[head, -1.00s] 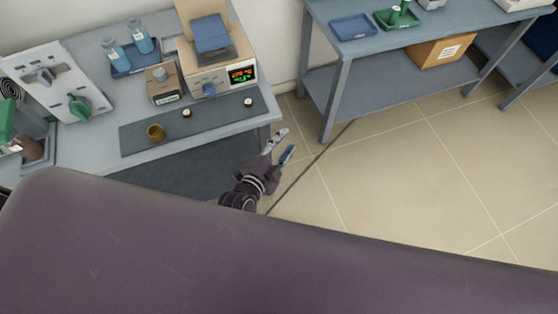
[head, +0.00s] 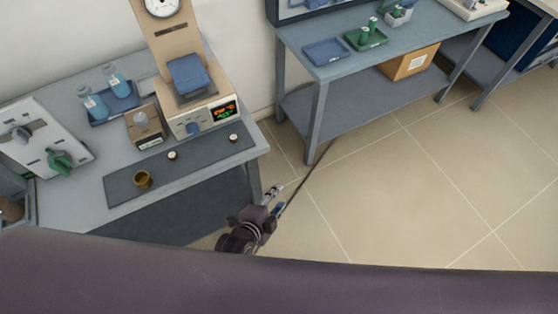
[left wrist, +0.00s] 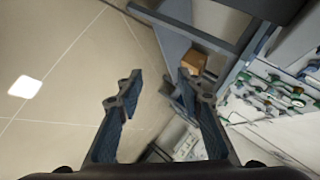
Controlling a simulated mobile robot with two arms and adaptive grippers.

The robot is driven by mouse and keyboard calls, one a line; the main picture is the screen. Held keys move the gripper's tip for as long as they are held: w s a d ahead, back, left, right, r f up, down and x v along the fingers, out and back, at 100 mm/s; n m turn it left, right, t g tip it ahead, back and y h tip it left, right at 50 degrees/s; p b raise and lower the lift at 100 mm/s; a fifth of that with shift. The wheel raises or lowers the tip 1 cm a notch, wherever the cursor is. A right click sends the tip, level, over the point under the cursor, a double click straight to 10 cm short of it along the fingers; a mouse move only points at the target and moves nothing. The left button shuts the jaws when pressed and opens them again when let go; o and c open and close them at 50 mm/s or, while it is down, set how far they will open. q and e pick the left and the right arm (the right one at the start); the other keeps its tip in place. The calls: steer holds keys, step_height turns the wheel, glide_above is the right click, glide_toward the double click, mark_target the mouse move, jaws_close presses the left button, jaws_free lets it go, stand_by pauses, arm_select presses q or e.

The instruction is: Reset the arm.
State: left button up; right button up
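My left gripper (head: 275,198) shows in the head view past the front right corner of the grey bench, over the tiled floor. In the left wrist view its two fingers (left wrist: 160,88) stand wide apart with nothing between them, so it is open and empty. Floor and a table frame show beyond the fingers. My right gripper is in neither view. A large purple part of my own body fills the bottom of the head view.
A second table (head: 312,62) with trays stands behind. The floor (head: 400,210) at right is clear.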

arm_select(q)
steer(key=s+a+f+n+g+y, duration=0.2)
steer(key=s+a+f+n+g, duration=0.4)
steer(key=s+f, duration=0.6)
steer(key=s+a+f+n+g+y, duration=0.1)
steer(key=s+a+f+n, duration=0.4)
steer(key=s+a+f, duration=0.55)
steer(key=s+a+f+n+g, duration=0.1)
steer(key=s+f+n, duration=0.1)
steer(key=s, duration=0.4)
steer(key=s+a+f+n+g+y, duration=0.1)
steer(key=s+a+f+n, duration=0.1)
steer(key=s+f, duration=0.2)
steer(key=shift+s, duration=1.05)
